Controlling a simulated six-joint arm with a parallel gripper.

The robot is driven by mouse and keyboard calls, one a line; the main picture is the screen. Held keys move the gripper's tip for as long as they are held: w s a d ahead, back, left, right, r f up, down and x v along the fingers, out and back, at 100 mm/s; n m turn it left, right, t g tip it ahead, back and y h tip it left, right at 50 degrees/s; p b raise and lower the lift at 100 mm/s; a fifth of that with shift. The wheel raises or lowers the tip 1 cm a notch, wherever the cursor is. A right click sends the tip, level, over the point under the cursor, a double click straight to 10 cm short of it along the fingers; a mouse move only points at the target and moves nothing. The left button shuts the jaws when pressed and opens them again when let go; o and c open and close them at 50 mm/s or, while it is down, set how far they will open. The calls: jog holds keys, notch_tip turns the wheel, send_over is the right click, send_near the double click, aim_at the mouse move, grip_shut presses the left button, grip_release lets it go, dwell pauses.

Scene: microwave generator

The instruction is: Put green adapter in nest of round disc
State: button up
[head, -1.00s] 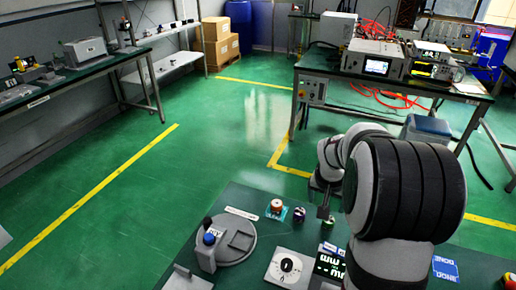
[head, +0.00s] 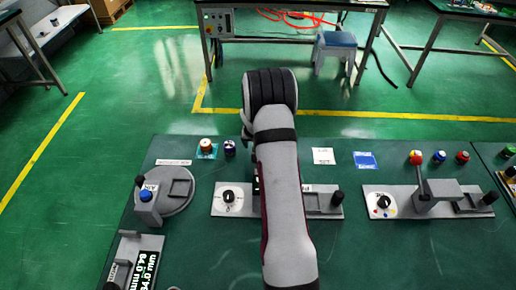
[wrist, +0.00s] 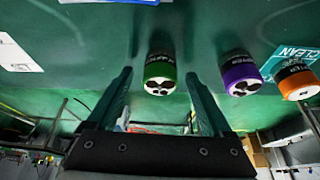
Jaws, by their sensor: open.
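The green adapter (wrist: 160,75) shows in the wrist view with a white end marked by dark shapes. My open gripper (wrist: 158,84) has one finger to either side of it in the picture, with a gap on each side; I cannot tell how far ahead of the fingertips it is. My arm hides the adapter and gripper in the head view. The grey round disc (head: 163,203) lies at the left of the green table in the head view. A raised, frame-like nest (head: 181,187) sits on its right part, and a blue knob (head: 146,194) stands at its left.
A purple adapter (head: 229,148) and an orange adapter (head: 206,145) stand close together behind the disc. They also show in the wrist view, purple (wrist: 240,76) nearer the gripper than orange (wrist: 294,81). A grey dial plate (head: 226,200) lies right of the disc.

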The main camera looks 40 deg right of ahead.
grip_shut()
dwell(0.3)
notch_tip(320, 180, up, 4)
jog(key=shift+r, duration=0.15)
jog(key=s+d+r, duration=0.4)
jog(key=s+r, duration=0.3)
jog(key=s, duration=0.4)
jog(key=n+y, duration=0.6)
jog(key=n, duration=1.1)
send_over(175, 187)
jog(key=s+d, duration=0.1)
jog(key=s, duration=0.1)
jog(key=shift+t, duration=0.3)
notch_tip(175, 187, down, 5)
jog(key=shift+w+d+r, duration=0.1)
jog(key=shift+d, duration=0.05)
jog(key=shift+w+f, duration=0.15)
jog(key=shift+f, duration=2.1)
